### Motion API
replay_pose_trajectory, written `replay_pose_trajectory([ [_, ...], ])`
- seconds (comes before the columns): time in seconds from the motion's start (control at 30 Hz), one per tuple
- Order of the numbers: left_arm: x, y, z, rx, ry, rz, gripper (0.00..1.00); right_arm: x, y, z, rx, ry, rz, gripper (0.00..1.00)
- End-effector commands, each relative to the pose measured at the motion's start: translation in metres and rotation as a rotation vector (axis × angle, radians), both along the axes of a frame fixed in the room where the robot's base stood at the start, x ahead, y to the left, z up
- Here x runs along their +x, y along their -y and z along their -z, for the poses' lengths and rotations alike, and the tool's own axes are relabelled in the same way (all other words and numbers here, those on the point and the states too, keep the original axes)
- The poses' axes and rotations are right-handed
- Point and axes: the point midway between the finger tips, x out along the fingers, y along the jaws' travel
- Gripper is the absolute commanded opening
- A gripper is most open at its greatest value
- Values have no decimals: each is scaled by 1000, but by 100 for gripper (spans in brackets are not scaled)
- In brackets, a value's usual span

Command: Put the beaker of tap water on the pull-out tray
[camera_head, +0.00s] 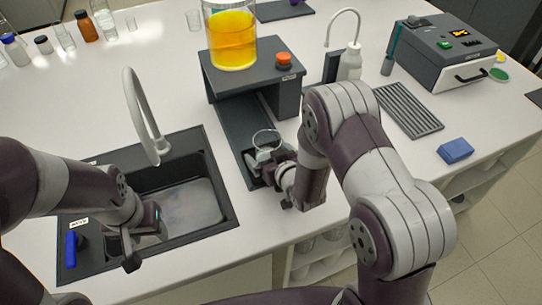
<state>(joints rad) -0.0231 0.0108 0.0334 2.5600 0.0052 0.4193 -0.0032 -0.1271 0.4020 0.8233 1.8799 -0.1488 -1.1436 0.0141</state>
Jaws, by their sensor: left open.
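A clear beaker (267,138) stands at or just above the dark pull-out tray (238,126), near its front end. The tray runs out from under a dark stand (243,75). My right gripper (266,163) is at the near side of the beaker, and its fingers overlap the glass. Whether they are shut on it, and whether the beaker's base touches the tray, is hidden. My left gripper (146,243) is open and empty over the front of the sink (185,200).
A large beaker of orange liquid (231,42) and an orange-capped item (284,60) sit on the stand. A curved tap (137,105) rises behind the sink. A white wash bottle (350,62), grooved mat (408,108), instrument box (440,50) and blue block (455,150) are right.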

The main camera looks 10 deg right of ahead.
Motion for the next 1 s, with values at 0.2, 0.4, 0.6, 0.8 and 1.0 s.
replay_pose_trajectory([
  [0.2,0,0,1,0,0,0,51,-25,7,-13,1,0,1,100],
  [0.4,0,0,3,0,0,0,51,-69,20,-33,0,2,1,100],
  [0.6,0,0,4,0,0,0,51,-100,29,-46,0,0,1,100],
  [0.8,0,0,4,0,0,0,51,-102,43,-43,-65,-160,39,100],
  [1.0,0,0,4,0,0,0,51,-138,74,-46,-161,-629,157,100],
])
